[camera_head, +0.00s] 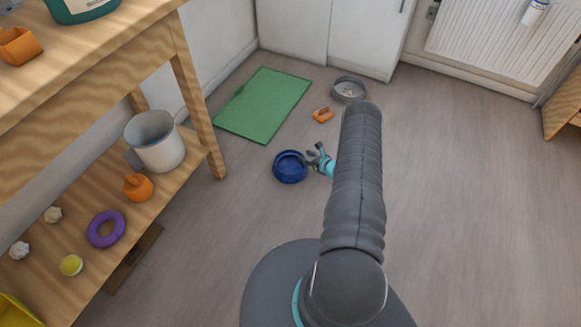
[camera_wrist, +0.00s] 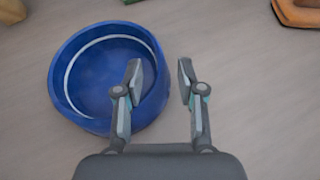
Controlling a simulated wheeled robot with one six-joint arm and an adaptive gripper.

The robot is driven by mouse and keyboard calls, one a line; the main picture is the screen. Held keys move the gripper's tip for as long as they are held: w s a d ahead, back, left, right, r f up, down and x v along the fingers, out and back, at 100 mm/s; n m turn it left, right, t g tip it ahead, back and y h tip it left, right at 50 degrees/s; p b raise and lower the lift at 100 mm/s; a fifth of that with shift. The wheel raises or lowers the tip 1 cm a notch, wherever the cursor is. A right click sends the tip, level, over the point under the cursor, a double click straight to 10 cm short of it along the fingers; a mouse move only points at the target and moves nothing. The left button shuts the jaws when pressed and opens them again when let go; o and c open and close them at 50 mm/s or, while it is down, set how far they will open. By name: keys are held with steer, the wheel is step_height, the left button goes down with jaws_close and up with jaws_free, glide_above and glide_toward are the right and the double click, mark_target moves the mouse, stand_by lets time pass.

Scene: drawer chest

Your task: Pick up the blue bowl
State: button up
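The blue bowl (camera_head: 289,166) stands upright on the grey floor in the head view, left of my arm. In the wrist view the blue bowl (camera_wrist: 85,80) fills the left middle, with a pale line around its inside. My gripper (camera_head: 312,158) is at the bowl's right side in the head view. In the wrist view my gripper (camera_wrist: 161,75) is open, with the left finger over the bowl's inside and the right finger outside its wall. The bowl's right rim lies between the fingers. I cannot tell whether either finger touches it.
A green mat (camera_head: 263,104), an orange object (camera_head: 323,114) and a grey bowl (camera_head: 349,88) lie on the floor beyond. A wooden table (camera_head: 190,90) with a lower shelf stands at left, holding a white bucket (camera_head: 157,143).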

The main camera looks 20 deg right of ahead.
steer(key=shift+x, duration=0.85)
jaws_close()
steer(key=shift+r, duration=0.1)
